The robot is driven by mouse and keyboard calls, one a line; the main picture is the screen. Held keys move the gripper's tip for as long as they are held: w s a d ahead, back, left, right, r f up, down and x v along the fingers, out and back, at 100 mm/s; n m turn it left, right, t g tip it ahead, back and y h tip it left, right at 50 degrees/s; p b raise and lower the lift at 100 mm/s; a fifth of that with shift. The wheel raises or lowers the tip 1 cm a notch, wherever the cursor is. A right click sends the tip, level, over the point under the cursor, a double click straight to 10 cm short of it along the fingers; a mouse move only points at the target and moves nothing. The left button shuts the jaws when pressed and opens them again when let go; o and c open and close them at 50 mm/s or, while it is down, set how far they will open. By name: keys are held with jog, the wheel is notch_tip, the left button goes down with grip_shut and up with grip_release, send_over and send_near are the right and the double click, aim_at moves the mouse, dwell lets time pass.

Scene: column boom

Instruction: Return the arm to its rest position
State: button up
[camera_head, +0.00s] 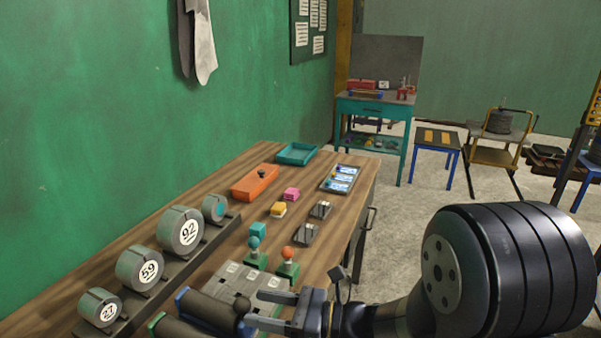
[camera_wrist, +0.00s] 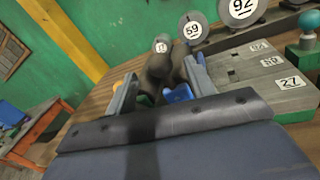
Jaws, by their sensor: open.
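My gripper (camera_head: 256,309) is open, low over the front part of the wooden workbench. My dark arm reaches in from the lower right. A dark cylinder with a blue end (camera_head: 207,310) lies just left of the fingertips, and another with a green end (camera_head: 175,328) lies below it. In the wrist view my gripper (camera_wrist: 165,80) has its fingers spread apart, with dark rounded shapes (camera_wrist: 157,68) and a blue piece between or beyond them. I cannot tell whether the fingers touch these.
A rack of numbered round weights (camera_head: 180,231) stands along the left. A grey numbered plate (camera_head: 245,282) and two knobbed green blocks (camera_head: 288,271) sit close to my gripper. An orange box (camera_head: 256,182) and a teal tray (camera_head: 297,153) are farther back. Open floor (camera_head: 400,215) lies right of the bench.

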jog(key=a, duration=0.3)
jog(key=w+a, duration=0.1)
jog(key=a, duration=0.2)
jog(key=shift+w+a+p, duration=0.1)
jog(key=shift+p, duration=0.2)
jog(key=shift+w, duration=0.3)
